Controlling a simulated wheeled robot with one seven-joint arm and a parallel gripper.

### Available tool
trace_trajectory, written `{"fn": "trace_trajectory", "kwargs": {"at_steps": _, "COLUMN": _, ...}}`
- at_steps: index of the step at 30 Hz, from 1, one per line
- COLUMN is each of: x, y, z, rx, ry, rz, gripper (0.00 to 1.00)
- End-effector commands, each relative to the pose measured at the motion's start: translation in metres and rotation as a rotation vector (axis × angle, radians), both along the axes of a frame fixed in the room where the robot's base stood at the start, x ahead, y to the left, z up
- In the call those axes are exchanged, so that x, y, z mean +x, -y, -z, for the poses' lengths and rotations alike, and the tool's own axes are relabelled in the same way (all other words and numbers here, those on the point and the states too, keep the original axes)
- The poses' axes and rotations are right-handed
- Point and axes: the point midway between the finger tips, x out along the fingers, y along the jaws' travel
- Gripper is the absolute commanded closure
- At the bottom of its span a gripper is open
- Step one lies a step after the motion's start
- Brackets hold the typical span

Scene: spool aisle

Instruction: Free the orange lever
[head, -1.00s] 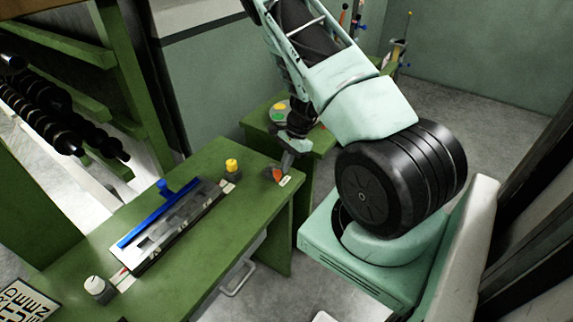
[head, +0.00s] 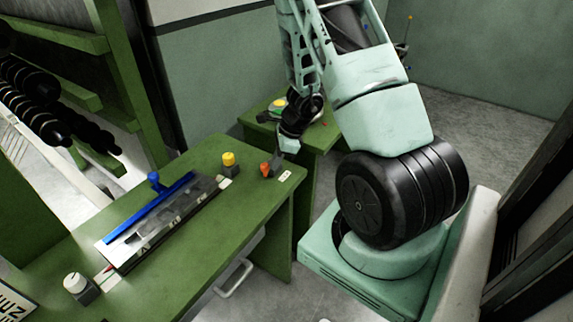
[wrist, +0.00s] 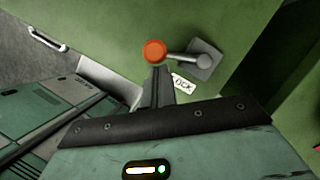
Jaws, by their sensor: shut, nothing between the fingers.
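The orange lever (head: 265,169) stands near the right end of the green bench in the head view. In the wrist view its round orange knob (wrist: 154,51) sits on a pale rod running right to a grey base (wrist: 206,58). A white label (wrist: 183,84) lies beside it, reading "OCK" with its start covered. My gripper (head: 291,149) is above and just right of the lever in the head view, seemingly apart from it. In the wrist view the shut, empty fingers (wrist: 156,72) point at the knob and overlap its lower edge; contact is unclear there.
Left of the lever on the bench (head: 205,245) are a yellow-topped knob (head: 229,160), a long plate with a blue bar (head: 150,207), and a white-topped knob (head: 76,284). A smaller green table (head: 325,138) stands behind. Black spools (head: 35,115) hang at left.

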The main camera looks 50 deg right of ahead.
Motion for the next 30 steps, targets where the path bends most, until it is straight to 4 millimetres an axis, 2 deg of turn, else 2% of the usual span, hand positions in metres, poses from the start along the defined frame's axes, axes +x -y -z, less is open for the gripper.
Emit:
{"fn": "trace_trajectory", "kwargs": {"at_steps": 1, "x": 0.002, "y": -0.003, "z": 0.005, "rx": 0.000, "ry": 0.003, "rz": 0.036, "gripper": 1.00}}
{"fn": "trace_trajectory", "kwargs": {"at_steps": 12, "x": 0.010, "y": -0.011, "z": 0.002, "rx": 0.000, "ry": 0.001, "rz": 0.241, "gripper": 1.00}}
{"fn": "trace_trajectory", "kwargs": {"at_steps": 30, "x": 0.013, "y": -0.013, "z": -0.001, "rx": 0.001, "ry": 0.001, "rz": 0.296, "gripper": 1.00}}
